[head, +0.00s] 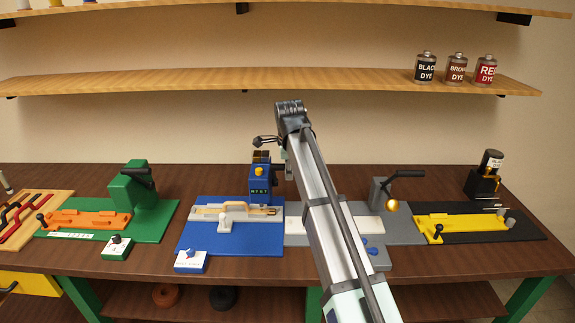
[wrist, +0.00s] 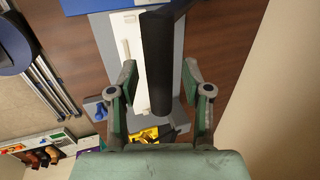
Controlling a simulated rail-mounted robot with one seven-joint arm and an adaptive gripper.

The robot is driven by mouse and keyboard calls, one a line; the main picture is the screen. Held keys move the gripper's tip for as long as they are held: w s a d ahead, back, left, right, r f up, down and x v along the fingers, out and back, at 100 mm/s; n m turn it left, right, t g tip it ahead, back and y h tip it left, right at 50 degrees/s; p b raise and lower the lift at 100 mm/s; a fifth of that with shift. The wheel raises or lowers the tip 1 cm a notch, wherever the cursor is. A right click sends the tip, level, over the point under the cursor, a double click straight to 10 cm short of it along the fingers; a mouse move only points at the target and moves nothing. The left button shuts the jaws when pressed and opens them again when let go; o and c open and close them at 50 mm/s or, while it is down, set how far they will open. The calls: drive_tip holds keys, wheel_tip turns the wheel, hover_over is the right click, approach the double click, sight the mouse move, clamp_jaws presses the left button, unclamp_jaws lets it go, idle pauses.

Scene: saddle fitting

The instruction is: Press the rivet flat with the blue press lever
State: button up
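The blue press (head: 260,180) stands at the back of a blue base plate (head: 205,240) in the head view. A tan strip (head: 262,211) lies on the grey bed in front of it. I cannot make out the rivet. In the wrist view a black cylindrical lever handle (wrist: 158,60) runs down between the fingers of my gripper (wrist: 160,82). The fingers stand apart on either side of it, with a visible gap at each side. In the head view my arm hides the gripper; a small dark part shows beside the arm above the press, and I cannot tell what it is.
A green press (head: 140,190) stands on the left. A grey press (head: 380,192) with a black lever and a yellow fixture (head: 450,228) stand on the right. Dye cans (head: 455,68) sit on the shelf (head: 190,82) above. My arm crosses the middle of the bench.

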drive_tip(key=c, duration=0.7)
drive_tip(key=shift+o, duration=0.2)
drive_tip(key=shift+s, duration=0.1)
drive_tip(key=shift+s+f, duration=0.75)
